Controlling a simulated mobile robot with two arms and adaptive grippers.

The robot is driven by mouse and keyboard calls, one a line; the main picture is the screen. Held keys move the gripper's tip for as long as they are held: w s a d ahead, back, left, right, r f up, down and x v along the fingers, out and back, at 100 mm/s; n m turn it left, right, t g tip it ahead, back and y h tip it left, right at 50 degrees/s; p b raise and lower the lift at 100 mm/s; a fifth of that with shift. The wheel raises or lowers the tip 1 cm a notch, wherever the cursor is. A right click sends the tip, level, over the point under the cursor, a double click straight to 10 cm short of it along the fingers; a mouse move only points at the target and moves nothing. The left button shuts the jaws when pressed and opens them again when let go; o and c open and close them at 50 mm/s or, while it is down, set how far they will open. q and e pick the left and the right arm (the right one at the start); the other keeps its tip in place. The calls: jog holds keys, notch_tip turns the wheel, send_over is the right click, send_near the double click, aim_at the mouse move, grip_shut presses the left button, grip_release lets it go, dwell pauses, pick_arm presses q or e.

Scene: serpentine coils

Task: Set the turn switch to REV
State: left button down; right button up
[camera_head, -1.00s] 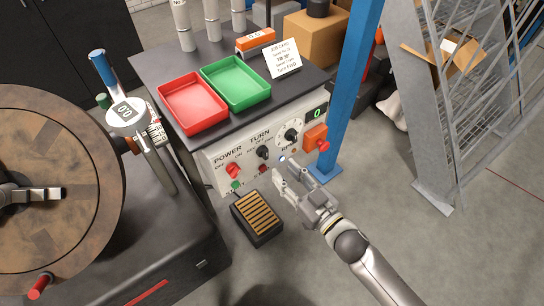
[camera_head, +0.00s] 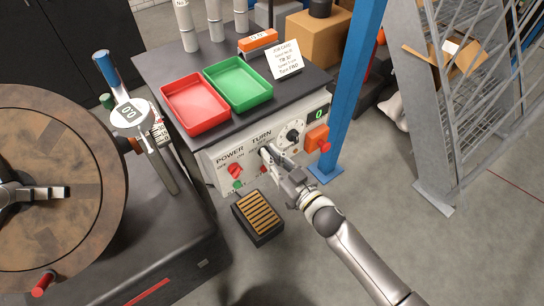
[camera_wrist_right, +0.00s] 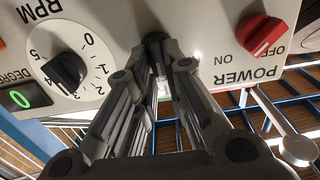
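The TURN switch is a small black knob on the front panel (camera_head: 207,158) of the bench, between the POWER switch and the RPM dial. In the head view my right gripper (camera_head: 264,164) reaches the panel at this knob and covers most of it. In the right wrist view the knob (camera_wrist_right: 154,38) shows at the tips of the two fingers (camera_wrist_right: 163,55), which come close together there. I cannot tell whether they grip it. My left gripper is not in view.
Beside it are the red POWER switch (camera_wrist_right: 262,36) and the RPM dial (camera_wrist_right: 66,72). An orange box with a red button (camera_head: 318,138) is to the right, near the blue post (camera_head: 350,90). A slatted pedal (camera_head: 258,217) lies below. Red and green trays (camera_head: 238,84) are on top.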

grip_shut()
jog(key=shift+s+a+f+n, duration=0.1)
jog(key=shift+s+a+n, duration=0.1)
jog(key=shift+n, duration=1.8)
jog(key=shift+s+a+n, duration=0.1)
jog(key=shift+a+n, duration=0.05)
jog(key=shift+n, duration=1.85)
jog(key=o, duration=0.6)
grip_release()
jog(key=v, duration=1.2)
